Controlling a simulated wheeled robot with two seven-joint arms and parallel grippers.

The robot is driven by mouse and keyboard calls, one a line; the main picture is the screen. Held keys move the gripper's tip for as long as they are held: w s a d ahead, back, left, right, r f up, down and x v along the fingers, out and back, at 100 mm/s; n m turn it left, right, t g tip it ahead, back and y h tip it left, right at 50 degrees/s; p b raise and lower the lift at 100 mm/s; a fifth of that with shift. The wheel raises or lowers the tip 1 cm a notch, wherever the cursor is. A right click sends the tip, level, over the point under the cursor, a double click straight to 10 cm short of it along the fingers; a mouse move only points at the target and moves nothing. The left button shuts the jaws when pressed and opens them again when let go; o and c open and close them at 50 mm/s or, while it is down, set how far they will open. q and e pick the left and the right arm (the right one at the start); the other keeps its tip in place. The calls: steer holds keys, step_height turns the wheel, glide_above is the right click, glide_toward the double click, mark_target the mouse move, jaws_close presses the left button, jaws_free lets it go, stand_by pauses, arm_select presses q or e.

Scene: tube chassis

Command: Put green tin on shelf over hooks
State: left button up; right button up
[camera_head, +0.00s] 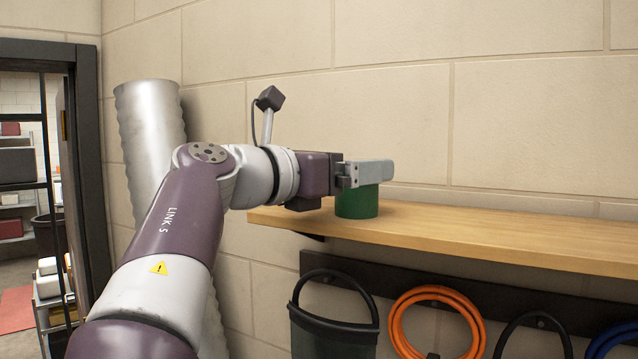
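The green tin (357,203) stands upright at the left end of the wooden shelf (470,233), above the row of hooks. My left gripper (370,173) reaches in from the left at the level of the tin's upper part. Its near grey finger covers the tin's top from this view. The far finger is hidden, so I cannot tell whether the fingers grip the tin or stand apart from it. My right gripper is not in view.
A dark hook rail (480,290) below the shelf carries a black bucket (333,325), an orange hose coil (440,300) and other coils. The shelf right of the tin is clear. A silver duct (150,135) and a doorway are at left.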

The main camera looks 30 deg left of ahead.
arm_select(q)
steer(key=b+v, duration=0.3)
steer(key=v, duration=0.6)
